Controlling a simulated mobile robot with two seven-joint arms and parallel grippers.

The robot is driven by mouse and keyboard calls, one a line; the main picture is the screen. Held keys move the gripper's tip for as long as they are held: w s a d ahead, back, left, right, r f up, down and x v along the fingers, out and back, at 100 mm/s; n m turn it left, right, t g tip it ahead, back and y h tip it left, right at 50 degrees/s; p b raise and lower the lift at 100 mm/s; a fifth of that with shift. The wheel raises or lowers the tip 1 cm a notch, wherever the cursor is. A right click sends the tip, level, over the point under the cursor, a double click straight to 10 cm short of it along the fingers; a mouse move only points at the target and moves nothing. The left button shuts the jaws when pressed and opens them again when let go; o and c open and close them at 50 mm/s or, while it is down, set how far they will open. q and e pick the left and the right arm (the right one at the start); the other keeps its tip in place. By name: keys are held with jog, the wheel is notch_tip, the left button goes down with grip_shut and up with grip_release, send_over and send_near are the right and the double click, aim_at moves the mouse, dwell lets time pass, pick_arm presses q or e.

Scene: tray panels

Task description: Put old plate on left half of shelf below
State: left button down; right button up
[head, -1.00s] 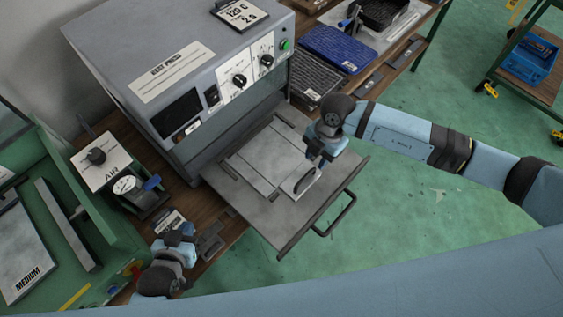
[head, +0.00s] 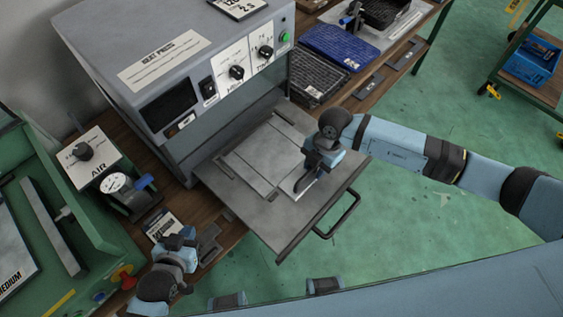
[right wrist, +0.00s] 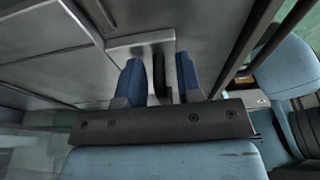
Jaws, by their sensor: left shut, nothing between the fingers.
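The old plate appears to be the grey metal plate (head: 262,158) lying on the pulled-out tray (head: 240,206) of the heat press. A dark upright grip (head: 302,185) stands at the plate's right end. My right gripper (head: 310,176) is down at this grip. In the right wrist view, the blue fingers of my right gripper (right wrist: 160,82) stand on either side of the dark grip (right wrist: 161,65), with gaps showing, so it looks open around it. My left gripper (head: 190,236) is shut and empty over the bench, left of the tray. I cannot make out a shelf below.
The heat press (head: 175,65) stands behind the tray. The tray's front handle (head: 340,215) sticks out over the green floor. Black and blue trays (head: 335,46) lie on the bench at the back.

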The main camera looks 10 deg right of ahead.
jog(key=shift+s+d+f, duration=0.1)
jog(key=shift+s+f, duration=0.3)
jog(key=shift+f, duration=0.15)
jog(key=c, duration=0.3)
grip_shut()
jog(key=shift+r, duration=0.1)
jog(key=shift+p+v, duration=0.8)
jog(key=shift+p, duration=0.05)
jog(key=shift+w+a+r+p, duration=0.1)
jog(key=shift+r+p, duration=0.35)
jog(key=shift+r, duration=0.1)
jog(key=shift+w+a+r+p, duration=0.1)
jog(key=shift+w+r+p, duration=0.05)
jog(key=shift+r+p, duration=0.35)
